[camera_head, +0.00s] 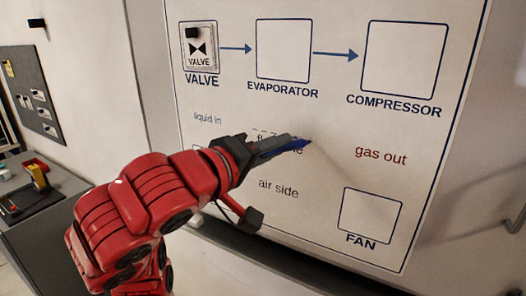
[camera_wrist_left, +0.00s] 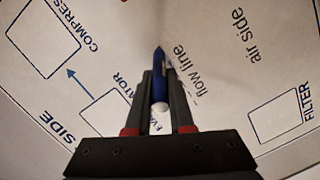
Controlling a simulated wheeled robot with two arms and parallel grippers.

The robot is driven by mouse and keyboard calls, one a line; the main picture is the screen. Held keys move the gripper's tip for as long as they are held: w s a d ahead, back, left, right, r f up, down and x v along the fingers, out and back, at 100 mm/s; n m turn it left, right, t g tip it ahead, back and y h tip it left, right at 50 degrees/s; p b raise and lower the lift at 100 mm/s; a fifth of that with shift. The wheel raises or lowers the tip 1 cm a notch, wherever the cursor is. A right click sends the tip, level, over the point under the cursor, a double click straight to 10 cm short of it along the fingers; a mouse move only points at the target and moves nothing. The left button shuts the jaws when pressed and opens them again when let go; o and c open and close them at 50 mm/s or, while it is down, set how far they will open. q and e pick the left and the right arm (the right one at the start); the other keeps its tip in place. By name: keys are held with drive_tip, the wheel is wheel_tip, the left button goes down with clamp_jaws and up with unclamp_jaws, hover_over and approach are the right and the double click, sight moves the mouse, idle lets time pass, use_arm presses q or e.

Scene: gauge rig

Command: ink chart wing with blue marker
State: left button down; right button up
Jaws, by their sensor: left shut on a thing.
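The white chart (camera_head: 330,120) has printed boxes and labels and fills the middle and right of the head view. It also fills the left wrist view (camera_wrist_left: 215,110). My left gripper (camera_head: 284,146) is shut on the blue marker (camera_head: 297,147). In the left wrist view the marker (camera_wrist_left: 159,88) sits between the fingers, its dark tip pointing away from the gripper. The tip is at the chart beside the "flow line" label and short dashes; I cannot tell if it touches. The gripper partly hides that label in the head view. My right gripper is not in view.
A valve card (camera_head: 199,48) sits in the chart's top left box. The evaporator (camera_head: 284,50), compressor (camera_head: 403,58) and fan (camera_head: 369,216) boxes look empty. A grey bench (camera_head: 40,222) and a dark wall panel (camera_head: 36,95) with small parts stand at the left.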

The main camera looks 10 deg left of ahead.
use_arm(q)
drive_tip(key=shift+s+d, duration=0.15)
drive_tip(key=shift+d, duration=0.2)
drive_tip(key=w+a, duration=0.5)
drive_tip(key=a, duration=0.9)
drive_tip(key=shift+w+a+b, duration=0.15)
drive_tip(key=shift+w+b, duration=0.05)
drive_tip(key=shift+b, duration=0.1)
idle(0.5)
drive_tip(key=shift+s+d+f+p+v, duration=0.15)
drive_tip(key=shift+p+v, duration=0.4)
drive_tip(key=shift+v, duration=0.4)
drive_tip(key=shift+s+d+f+p+v, duration=0.15)
drive_tip(key=shift+p+v, duration=0.45)
drive_tip(key=shift+v, duration=0.4)
drive_tip(key=shift+d+p+v, duration=0.15)
drive_tip(key=shift+p+v, duration=0.4)
drive_tip(key=shift+v, duration=0.4)
